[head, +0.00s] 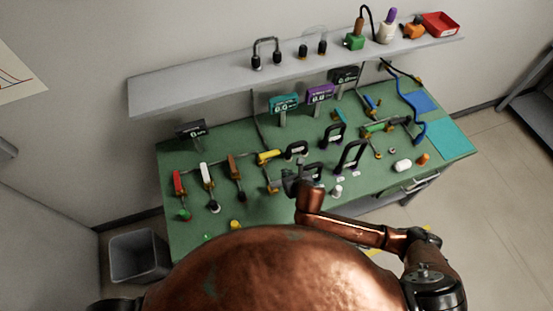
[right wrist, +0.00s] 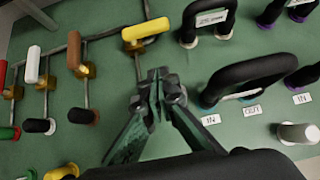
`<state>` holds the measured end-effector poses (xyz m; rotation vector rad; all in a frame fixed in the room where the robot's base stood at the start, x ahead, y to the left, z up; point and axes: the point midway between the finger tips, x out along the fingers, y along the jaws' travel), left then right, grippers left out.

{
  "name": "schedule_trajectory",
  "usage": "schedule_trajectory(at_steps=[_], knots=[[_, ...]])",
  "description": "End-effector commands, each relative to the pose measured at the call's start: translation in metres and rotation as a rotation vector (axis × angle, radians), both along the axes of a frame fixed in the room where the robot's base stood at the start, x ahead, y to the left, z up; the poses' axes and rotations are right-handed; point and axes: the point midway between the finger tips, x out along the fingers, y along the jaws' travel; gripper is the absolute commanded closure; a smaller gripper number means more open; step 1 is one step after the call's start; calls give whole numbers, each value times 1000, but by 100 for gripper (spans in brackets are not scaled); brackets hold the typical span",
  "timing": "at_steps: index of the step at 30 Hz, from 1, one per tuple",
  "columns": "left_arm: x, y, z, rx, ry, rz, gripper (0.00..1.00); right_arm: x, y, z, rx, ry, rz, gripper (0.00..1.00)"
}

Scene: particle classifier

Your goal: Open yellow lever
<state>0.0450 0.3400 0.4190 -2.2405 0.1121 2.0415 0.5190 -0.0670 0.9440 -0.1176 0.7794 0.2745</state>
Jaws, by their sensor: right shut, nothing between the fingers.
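The yellow lever (head: 269,157) is a short yellow handle on the green bench, right of the other coloured levers. In the right wrist view the yellow lever (right wrist: 146,29) lies nearly crosswise over a brass valve body (right wrist: 134,46) on a thin pipe. My right gripper (head: 289,175) is shut and empty, just in front and to the right of the lever in the head view. In the right wrist view its closed fingertips (right wrist: 158,86) are below the yellow handle, with a visible gap. The lower pipe is partly hidden behind the fingers. My left gripper is not in view.
Red (head: 177,183), white (head: 206,173) and brown (head: 233,167) levers stand left of the yellow one. Black looped tubes (head: 351,156) stand close on the right. A shelf (head: 200,83) overhangs the bench's back. A grey bin (head: 140,257) is at the left.

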Motion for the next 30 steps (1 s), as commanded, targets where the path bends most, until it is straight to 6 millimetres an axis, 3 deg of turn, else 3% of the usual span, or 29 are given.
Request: schedule_trajectory(at_steps=[8,22,30], knots=[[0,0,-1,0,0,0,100,8,3,-9,3,1,-3,100],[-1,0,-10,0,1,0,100,70,21,-74,3,3,-6,100],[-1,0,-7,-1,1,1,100,101,30,-71,3,1,-2,100]])
